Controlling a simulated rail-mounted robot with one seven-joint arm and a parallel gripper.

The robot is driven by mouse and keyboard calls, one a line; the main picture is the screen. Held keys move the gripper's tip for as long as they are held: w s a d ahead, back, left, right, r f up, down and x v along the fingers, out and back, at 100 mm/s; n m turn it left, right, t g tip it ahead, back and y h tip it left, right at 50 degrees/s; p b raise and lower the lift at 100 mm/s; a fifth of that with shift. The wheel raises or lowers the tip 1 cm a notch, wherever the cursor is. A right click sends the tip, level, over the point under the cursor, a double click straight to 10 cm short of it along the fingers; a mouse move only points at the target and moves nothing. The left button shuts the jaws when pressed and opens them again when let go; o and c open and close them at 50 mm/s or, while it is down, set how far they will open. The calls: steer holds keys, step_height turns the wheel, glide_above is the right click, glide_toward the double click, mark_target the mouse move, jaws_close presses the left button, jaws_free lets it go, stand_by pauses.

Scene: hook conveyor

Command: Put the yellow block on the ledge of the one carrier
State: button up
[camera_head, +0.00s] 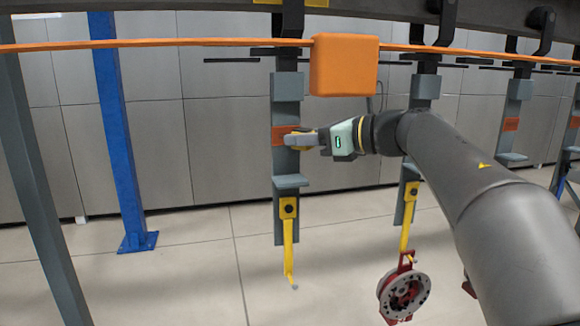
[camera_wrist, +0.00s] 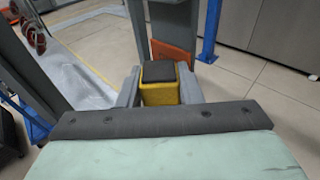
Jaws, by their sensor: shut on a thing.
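My gripper (camera_head: 298,139) is shut on the yellow block (camera_wrist: 160,93). In the wrist view the block, with a dark top, sits between the two grey fingers (camera_wrist: 160,88). In the head view the fingers mostly hide it. The gripper is in front of the nearest carrier (camera_head: 287,88), a tall grey plate with an orange patch (camera_head: 280,132). The patch also shows just beyond the block in the wrist view (camera_wrist: 174,51). The carrier's grey ledge (camera_head: 290,182) is below the gripper and looks bare. I cannot tell whether block and carrier touch.
A yellow hook (camera_head: 289,250) hangs empty below this carrier. Another carrier (camera_head: 426,87) to the right bears a red and grey wheel-like part (camera_head: 404,294) on its hook. An orange box (camera_head: 344,65) sits on the orange rail above my gripper. A blue post (camera_head: 118,130) stands left.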

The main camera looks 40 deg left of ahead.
mark_target(291, 180)
steer(key=shift+s+a+f, duration=0.2)
steer(key=shift+a+f, duration=0.3)
steer(key=shift+f, duration=0.15)
steer(key=shift+s+a+f, duration=0.2)
steer(key=shift+a+f, duration=0.3)
steer(key=shift+f, duration=0.1)
steer(key=f, duration=0.3)
steer(key=shift+s+a+f+p, duration=0.1)
steer(key=shift+s+a+p, duration=0.05)
steer(key=shift+a+p, duration=0.2)
steer(key=shift+f, duration=0.4)
steer(key=shift+f, duration=0.1)
steer(key=o, duration=1)
steer(key=shift+d, duration=0.15)
steer(key=d+b, duration=0.1)
steer(key=d, duration=0.3)
steer(key=d+r+b, duration=0.1)
steer(key=d+b, duration=0.1)
steer(key=d, duration=0.1)
steer(key=w+d+r+b, duration=0.1)
steer(key=d, duration=0.3)
steer(key=shift+d, duration=0.35)
